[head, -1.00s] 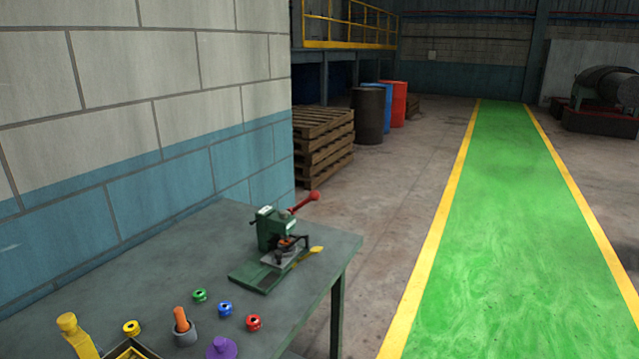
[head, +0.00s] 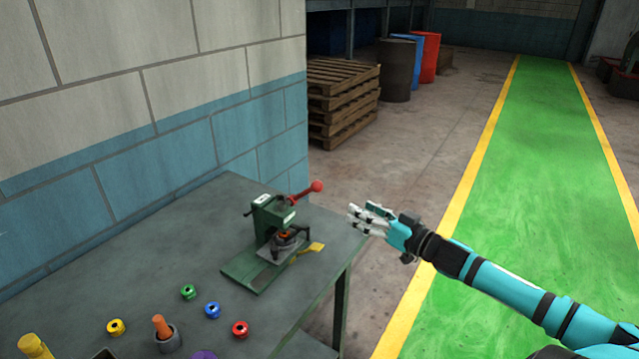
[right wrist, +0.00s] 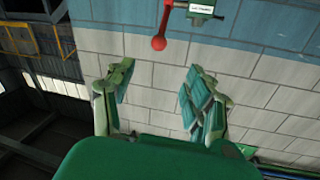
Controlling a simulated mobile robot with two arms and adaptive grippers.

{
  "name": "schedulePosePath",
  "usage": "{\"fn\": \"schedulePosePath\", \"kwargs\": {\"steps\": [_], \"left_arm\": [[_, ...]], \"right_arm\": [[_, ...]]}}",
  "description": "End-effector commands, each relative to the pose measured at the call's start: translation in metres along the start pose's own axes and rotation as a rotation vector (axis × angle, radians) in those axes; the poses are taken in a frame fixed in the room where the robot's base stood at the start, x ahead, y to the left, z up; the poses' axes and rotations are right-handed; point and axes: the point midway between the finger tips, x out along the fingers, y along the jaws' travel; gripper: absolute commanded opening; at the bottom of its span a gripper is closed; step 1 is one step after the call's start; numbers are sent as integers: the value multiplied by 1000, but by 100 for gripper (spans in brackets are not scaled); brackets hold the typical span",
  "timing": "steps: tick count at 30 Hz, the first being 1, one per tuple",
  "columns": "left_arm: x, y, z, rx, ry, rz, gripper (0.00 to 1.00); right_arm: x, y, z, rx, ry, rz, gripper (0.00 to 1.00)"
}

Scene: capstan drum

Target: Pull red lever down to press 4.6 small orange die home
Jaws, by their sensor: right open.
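The green press (head: 272,225) stands on the grey table, and its red lever (head: 305,193) points up and to the right, ending in a red ball. A small orange piece (head: 284,236), likely the die, shows under the press head, partly hidden. My right gripper (head: 352,216) is open and empty, to the right of the press and apart from the lever. In the right wrist view the open fingers (right wrist: 155,95) frame bare wall, and the red lever ball (right wrist: 158,43) shows beyond them at the top. My left gripper is not in view.
The table (head: 225,215) also holds green (head: 188,292), blue (head: 212,310), red (head: 240,329) and yellow (head: 116,327) rings, and a grey cup (head: 168,340) with an orange piece. A yellow handle (head: 315,248) sticks out beside the press. A block wall (head: 150,130) stands behind the table.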

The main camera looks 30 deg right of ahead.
Motion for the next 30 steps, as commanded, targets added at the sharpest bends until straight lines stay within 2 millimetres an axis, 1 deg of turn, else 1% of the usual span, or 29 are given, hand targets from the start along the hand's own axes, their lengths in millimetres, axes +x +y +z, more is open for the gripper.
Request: {"fn": "schedulePosePath", "kwargs": {"steps": [1, 6, 14, 21, 27, 30], "left_arm": [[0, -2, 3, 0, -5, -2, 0], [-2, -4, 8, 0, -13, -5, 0], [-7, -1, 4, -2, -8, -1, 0], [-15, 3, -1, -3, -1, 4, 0], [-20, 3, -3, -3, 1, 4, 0], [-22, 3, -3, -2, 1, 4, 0]], "right_arm": [[9, 0, -3, -3, 5, -1, 55], [35, 1, -3, -3, 5, 2, 55], [75, 1, -4, -5, 4, 3, 55], [115, 1, -4, -2, 4, 4, 55], [143, 2, -2, -2, 2, 4, 55], [151, 1, -1, -2, 1, 3, 55]]}}
